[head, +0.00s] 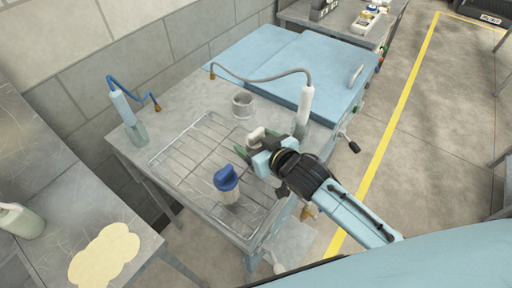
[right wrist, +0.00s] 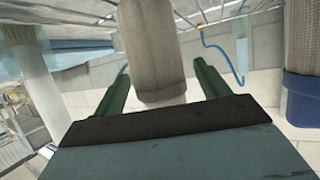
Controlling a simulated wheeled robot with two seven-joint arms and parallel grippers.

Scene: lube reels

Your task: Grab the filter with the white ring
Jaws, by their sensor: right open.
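The filter with the white ring (head: 256,133) stands at the wire rack's far right side in the head view, mostly hidden by my right gripper (head: 254,146). In the right wrist view, a pale mesh filter body (right wrist: 152,45) lies between the two green fingers of my right gripper (right wrist: 162,72). The fingers are open, with a visible gap on each side of it. A second filter with a blue cap (head: 227,180) stands on the rack nearer to me; its blue end also shows in the right wrist view (right wrist: 302,98). My left gripper is out of view.
The wire rack (head: 180,157) lies on a grey metal table. A grey cup (head: 243,105) stands behind it. A blue-hosed bottle (head: 124,108) stands at left and a grey-hosed one (head: 305,105) at right. Light blue lids (head: 270,62) lie at the back.

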